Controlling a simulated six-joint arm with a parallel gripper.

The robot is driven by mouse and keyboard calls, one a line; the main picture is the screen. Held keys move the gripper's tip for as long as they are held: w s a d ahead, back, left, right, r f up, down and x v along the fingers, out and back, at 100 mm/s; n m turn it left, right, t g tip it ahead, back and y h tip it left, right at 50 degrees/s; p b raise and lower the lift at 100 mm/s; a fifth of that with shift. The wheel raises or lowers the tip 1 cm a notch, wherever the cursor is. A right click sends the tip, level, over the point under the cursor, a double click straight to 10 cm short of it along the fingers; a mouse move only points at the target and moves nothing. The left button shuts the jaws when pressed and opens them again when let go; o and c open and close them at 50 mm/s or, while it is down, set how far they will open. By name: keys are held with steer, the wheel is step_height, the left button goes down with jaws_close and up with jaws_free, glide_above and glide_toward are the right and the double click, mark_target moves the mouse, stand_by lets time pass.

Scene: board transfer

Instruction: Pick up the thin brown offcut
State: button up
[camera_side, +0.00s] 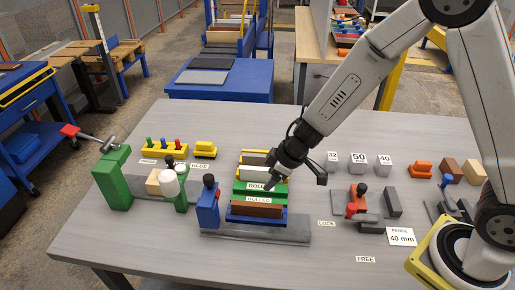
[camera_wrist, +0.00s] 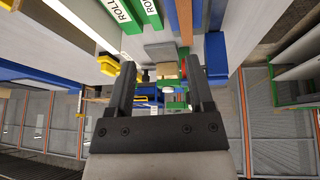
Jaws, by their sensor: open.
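A thin brown strip (camera_side: 257,209), possibly the offcut, stands on edge in the blue holder (camera_side: 240,219) at the front of the row of boards. A brown strip also shows at the top of the wrist view (camera_wrist: 185,20), beside blue. My gripper (camera_side: 275,182) is open and empty, above the green boards labelled ROLLED and just behind the brown strip in the side view. In the wrist view my gripper (camera_wrist: 160,75) has its two dark fingers wide apart with nothing gripped. The gripper's height above the boards is hard to tell.
Green boards (camera_side: 246,188) and a white board lie behind the brown strip. A blue block with a knob (camera_side: 208,206) stands left of the holder. A green post (camera_side: 112,178) and bottles stand further left. Weights (camera_side: 358,164) and small blocks stand right.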

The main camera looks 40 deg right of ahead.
mark_target(258, 204)
steer(key=shift+s+a+f+n+g+y, duration=0.2)
steer(key=shift+a+f+n+g, duration=0.15)
steer(key=shift+a+f, duration=0.25)
steer(key=shift+s+a+f+n+g+y, duration=0.15)
steer(key=shift+a+f+n+g, duration=0.25)
steer(key=shift+f, duration=0.25)
steer(key=shift+f, duration=0.15)
steer(key=shift+x, duration=1.2)
steer(key=shift+x, duration=2.6)
steer(key=shift+s, duration=0.15)
jaws_close()
